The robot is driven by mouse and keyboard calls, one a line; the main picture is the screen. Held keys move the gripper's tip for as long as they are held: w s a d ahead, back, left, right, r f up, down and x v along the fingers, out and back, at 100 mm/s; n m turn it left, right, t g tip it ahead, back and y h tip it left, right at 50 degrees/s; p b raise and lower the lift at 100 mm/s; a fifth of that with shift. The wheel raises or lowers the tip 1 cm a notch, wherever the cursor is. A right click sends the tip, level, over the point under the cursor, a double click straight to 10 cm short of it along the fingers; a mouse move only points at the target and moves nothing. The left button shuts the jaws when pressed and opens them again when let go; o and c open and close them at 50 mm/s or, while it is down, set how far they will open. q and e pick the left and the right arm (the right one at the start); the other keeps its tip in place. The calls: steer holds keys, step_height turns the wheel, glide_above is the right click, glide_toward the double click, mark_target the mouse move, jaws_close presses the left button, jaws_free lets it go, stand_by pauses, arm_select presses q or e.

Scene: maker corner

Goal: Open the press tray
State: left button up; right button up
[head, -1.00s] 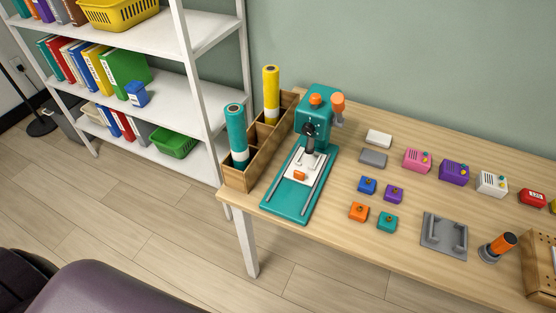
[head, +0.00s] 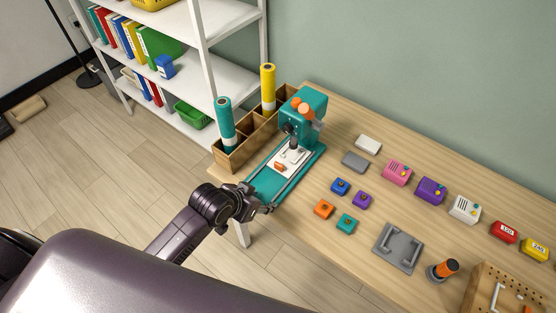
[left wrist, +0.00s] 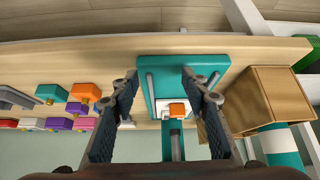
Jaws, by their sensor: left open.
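The teal press (head: 303,108) stands at the table's left end, with two rails along its teal base (head: 265,186). The white press tray (head: 295,157), with an orange handle (head: 280,167) at its front, sits between the rails below the ram. In the left wrist view the tray (left wrist: 162,107) and handle (left wrist: 177,109) show between the fingers. My left gripper (head: 262,199) is open and empty at the base's front end, apart from the handle; its spread fingers (left wrist: 160,84) also show in the left wrist view. My right gripper is not in view.
A wooden divided box (head: 236,155) with teal and yellow rolls stands close left of the press. Small coloured blocks (head: 341,186) and a grey fixture (head: 398,247) lie to the right. A white shelf (head: 205,65) stands behind left. Bare tabletop lies right of the press base.

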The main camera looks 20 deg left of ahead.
arm_select(q)
steer(key=t, duration=0.2)
glide_toward(278, 164)
steer(key=shift+w+d+f+h+p, duration=0.15)
steer(key=shift+w+f+h+p, duration=0.25)
steer(key=shift+w+f, duration=0.55)
steer(key=shift+w, duration=0.05)
steer(key=shift+w+f, duration=0.2)
steer(key=shift+w, duration=0.1)
steer(key=x, duration=0.5)
steer(key=shift+w+d+f, duration=0.1)
steer(key=shift+f, duration=0.1)
steer(key=shift+w+d+f, duration=0.1)
steer(key=shift+w+f, duration=0.25)
steer(key=shift+f, duration=0.05)
steer(key=shift+w+f, duration=0.1)
steer(key=c, duration=1)
jaws_close()
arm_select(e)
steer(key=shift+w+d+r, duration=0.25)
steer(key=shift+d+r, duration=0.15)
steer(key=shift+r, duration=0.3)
